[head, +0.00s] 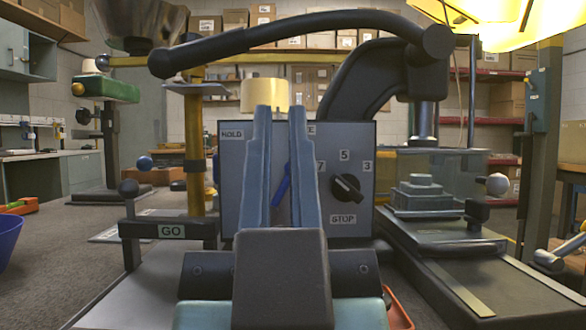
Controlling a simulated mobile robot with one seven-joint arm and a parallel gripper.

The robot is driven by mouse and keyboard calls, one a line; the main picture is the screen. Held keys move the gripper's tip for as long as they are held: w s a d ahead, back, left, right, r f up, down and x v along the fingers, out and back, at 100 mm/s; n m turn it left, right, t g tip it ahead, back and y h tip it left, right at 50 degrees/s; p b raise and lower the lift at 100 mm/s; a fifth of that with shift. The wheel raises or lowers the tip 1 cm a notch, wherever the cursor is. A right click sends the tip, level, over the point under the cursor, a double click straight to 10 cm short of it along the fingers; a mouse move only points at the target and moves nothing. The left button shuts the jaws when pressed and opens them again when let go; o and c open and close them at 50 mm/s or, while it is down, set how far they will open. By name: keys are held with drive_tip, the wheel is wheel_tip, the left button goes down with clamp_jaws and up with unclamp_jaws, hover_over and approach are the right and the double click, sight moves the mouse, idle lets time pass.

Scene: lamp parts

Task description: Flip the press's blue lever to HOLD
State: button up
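The press's grey control panel (230,180) faces me in the head view. It carries a HOLD label (232,134) at its upper left and a mostly hidden label (311,129) right of my fingers. The blue lever (281,188) shows in the gap between my fingers. It leans with its upper end to the right, away from HOLD; that end is partly hidden by my right finger. My gripper (281,112) is open, its two blue-grey fingers pointing forward in front of the panel. Nothing shows held between them. I cannot tell whether a finger touches the lever.
A black knob (346,187) with numbers and a STOP label sits right of my fingers. A GO bar (170,230) stands at the left. The press's long black handle (290,32) arches overhead. A clear guard (460,175) is at the right. A cream cylinder (263,92) shows behind my fingertips.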

sight(282, 188)
drive_tip(key=w+g+y+p, duration=0.1)
drive_tip(key=w+p, duration=0.1)
drive_tip(key=p, duration=0.1)
drive_tip(key=w+r+m+y+p, duration=0.1)
drive_tip(key=w+p, duration=0.1)
drive_tip(key=p, duration=0.1)
drive_tip(key=w+a+g+y+p, duration=0.1)
drive_tip(key=w+p, duration=0.1)
drive_tip(key=p, duration=0.1)
drive_tip(key=shift+w+r+m+g+p, duration=0.1)
drive_tip(key=shift+r+m+g+p, duration=0.15)
drive_tip(key=shift+m+g+p, duration=0.1)
clamp_jaws()
drive_tip(key=w+d+f+m+g+p, duration=0.3)
drive_tip(key=m+p, duration=0.6)
drive_tip(key=p, duration=1)
drive_tip(key=s+d+f+m+g+h+p, duration=0.2)
drive_tip(key=s+f+m+g+p, duration=0.1)
drive_tip(key=m+p, duration=0.8)
drive_tip(key=shift+s+d+f+p, duration=0.4)
drive_tip(key=shift+s+p, duration=0.15)
drive_tip(key=shift+p, duration=0.8)
drive_tip(key=shift+w+r, duration=0.1)
drive_tip(key=w+p, duration=0.1)
drive_tip(key=w, duration=0.9)
drive_tip(key=shift+a+r+p, duration=0.15)
drive_tip(key=shift+a+p, duration=0.25)
